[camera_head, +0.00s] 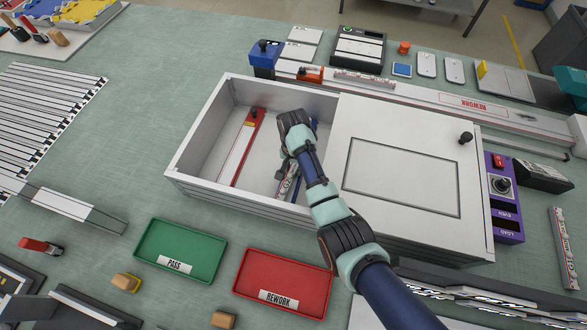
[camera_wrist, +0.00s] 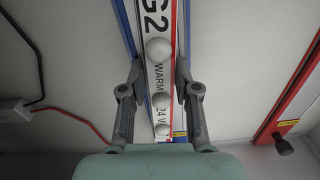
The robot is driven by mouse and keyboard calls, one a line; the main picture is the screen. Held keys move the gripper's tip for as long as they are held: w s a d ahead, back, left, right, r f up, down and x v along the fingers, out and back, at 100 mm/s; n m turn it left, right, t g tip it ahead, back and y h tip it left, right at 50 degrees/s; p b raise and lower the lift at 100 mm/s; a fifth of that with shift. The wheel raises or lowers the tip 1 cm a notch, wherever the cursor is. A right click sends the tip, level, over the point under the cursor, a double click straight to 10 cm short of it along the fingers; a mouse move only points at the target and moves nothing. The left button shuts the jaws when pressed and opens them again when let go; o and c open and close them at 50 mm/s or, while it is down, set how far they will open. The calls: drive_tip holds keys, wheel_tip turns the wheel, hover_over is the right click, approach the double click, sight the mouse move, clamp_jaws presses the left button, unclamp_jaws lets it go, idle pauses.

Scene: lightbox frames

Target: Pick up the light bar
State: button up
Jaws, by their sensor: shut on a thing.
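The light bar (camera_wrist: 158,75) is a white strip with round white domes, a red edge and printing that reads "G2", "WARM" and "24 V". In the wrist view it runs between my two fingers, over a blue-edged rail (camera_wrist: 123,30). My gripper (camera_wrist: 160,92) is shut on the bar, one finger at each side. In the head view my gripper (camera_head: 289,163) reaches down into the open half of the white lightbox (camera_head: 200,125). Part of the light bar (camera_head: 287,180) shows below it; my wrist hides the rest. I cannot tell whether the bar is clear of the rail.
A red-edged strip (camera_head: 241,150) with a dark knob lies left in the box. A panel (camera_head: 405,175) covers the right half. Box walls surround my gripper. In the wrist view a red wire (camera_wrist: 75,122) runs at the left. Green (camera_head: 180,248) and red (camera_head: 284,282) trays stand in front.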

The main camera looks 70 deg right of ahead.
drive_tip(key=shift+r, duration=0.1)
clamp_jaws()
wheel_tip(320, 180, up, 20)
drive_tip(key=p, duration=1)
